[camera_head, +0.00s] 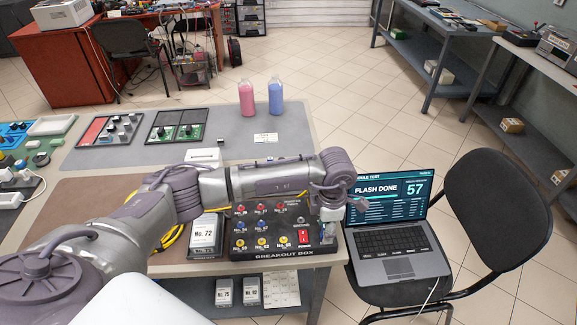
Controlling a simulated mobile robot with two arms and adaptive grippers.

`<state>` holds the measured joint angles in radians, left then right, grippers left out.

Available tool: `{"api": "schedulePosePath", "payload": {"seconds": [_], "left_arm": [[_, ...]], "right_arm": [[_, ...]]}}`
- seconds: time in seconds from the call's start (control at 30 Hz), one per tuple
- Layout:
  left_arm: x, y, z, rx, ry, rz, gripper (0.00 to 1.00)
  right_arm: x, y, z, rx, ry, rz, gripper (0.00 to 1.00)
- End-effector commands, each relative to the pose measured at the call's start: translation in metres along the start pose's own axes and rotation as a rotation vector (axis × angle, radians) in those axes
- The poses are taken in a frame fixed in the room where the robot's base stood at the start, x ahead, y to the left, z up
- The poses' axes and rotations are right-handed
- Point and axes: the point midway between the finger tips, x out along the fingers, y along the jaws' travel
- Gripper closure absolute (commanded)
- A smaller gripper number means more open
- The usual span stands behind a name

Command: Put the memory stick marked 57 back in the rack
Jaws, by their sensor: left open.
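My left arm reaches in from the left across the table. My left gripper (346,203) is at the table's right edge, beside the left side of the laptop (388,241); its fingers are small and partly hidden, and I see nothing held in it. The laptop stands open on the black chair, with "FLASH DONE" and "57" on its screen (393,197). I cannot make out a memory stick marked 57; my gripper and wrist may cover it. I cannot tell which thing is the rack. My right gripper is not in view.
Below my forearm is the breakout box (256,257), with coloured knobs and a red switch. A box marked No. 72 (205,232) stands left of it. Pink (246,100) and blue (276,98) bottles stand at the back of the table (222,125). The chair backrest (497,208) rises at right.

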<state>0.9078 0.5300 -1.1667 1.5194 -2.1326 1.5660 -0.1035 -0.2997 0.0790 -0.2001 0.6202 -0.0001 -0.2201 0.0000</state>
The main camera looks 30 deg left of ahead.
Motion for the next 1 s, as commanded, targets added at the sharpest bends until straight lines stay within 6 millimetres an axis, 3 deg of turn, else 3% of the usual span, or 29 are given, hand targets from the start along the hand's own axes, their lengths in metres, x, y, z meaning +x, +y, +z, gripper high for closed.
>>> {"api": "schedulePosePath", "payload": {"seconds": [1.0], "left_arm": [[0.0006,-0.0003,-0.0002,0.0,0.001,0.0,0.53]], "right_arm": [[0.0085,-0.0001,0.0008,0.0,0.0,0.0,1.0]]}}
